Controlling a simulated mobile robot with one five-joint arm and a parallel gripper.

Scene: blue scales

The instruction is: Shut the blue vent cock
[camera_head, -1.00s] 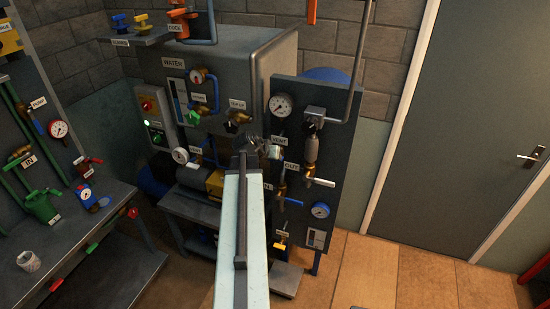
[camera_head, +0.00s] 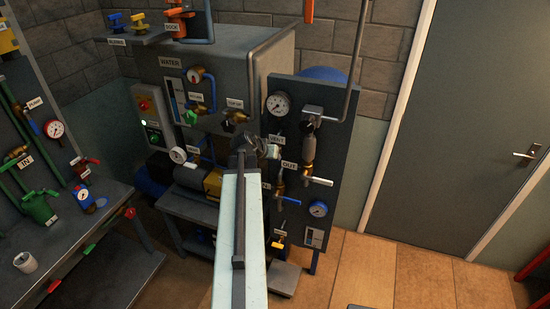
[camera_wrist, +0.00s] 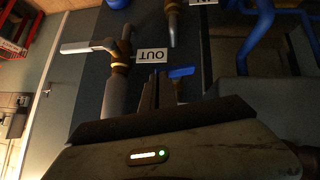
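The blue vent cock's lever (camera_head: 290,201) shows on the grey panel in the head view, just right of my arm and below the VENT label (camera_head: 277,138). In the wrist view, which is upside down, a blue lever (camera_wrist: 181,72) lies just beyond the fingertips, beside the OUT label. My gripper (camera_wrist: 158,82) points at the panel with its dark fingers close together and nothing seen between them. The fingers seem just short of the blue lever; contact cannot be told. In the head view my arm hides the fingertips and part of the vent line.
The OUT valve with a pale lever (camera_head: 317,181) stands right of the vent line. A pressure gauge (camera_head: 277,104) and a blue gauge (camera_head: 318,209) are on the same panel. A yellow-handled valve (camera_head: 278,245) sits low. Floor (camera_head: 405,270) is free at the right.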

